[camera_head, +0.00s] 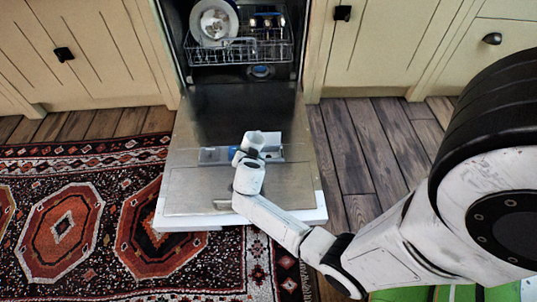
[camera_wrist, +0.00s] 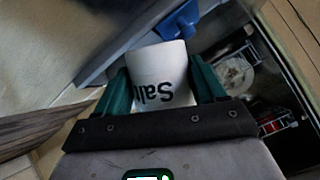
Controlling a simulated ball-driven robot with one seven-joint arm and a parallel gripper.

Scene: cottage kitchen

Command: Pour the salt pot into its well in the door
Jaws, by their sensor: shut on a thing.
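The white salt pot (camera_wrist: 158,72), with "Salt" written in dark letters that read upside down, is held between the green fingers of my gripper (camera_wrist: 163,88) in the wrist view. In the head view the pot (camera_head: 253,141) is over the open dishwasher door (camera_head: 200,190), in front of the dispenser panel (camera_head: 272,153). The panel has a blue part at its left, and a blue piece (camera_wrist: 180,22) shows just beyond the pot in the wrist view. The pot and gripper hide the panel's middle. The pot's mouth and any salt cannot be made out.
The dishwasher rack (camera_head: 245,52) holds a white plate (camera_head: 214,22) and other dishes behind the door. Cream cabinets stand on both sides. A patterned red rug (camera_head: 65,230) lies at left; bare wood floor (camera_head: 365,150) is at right.

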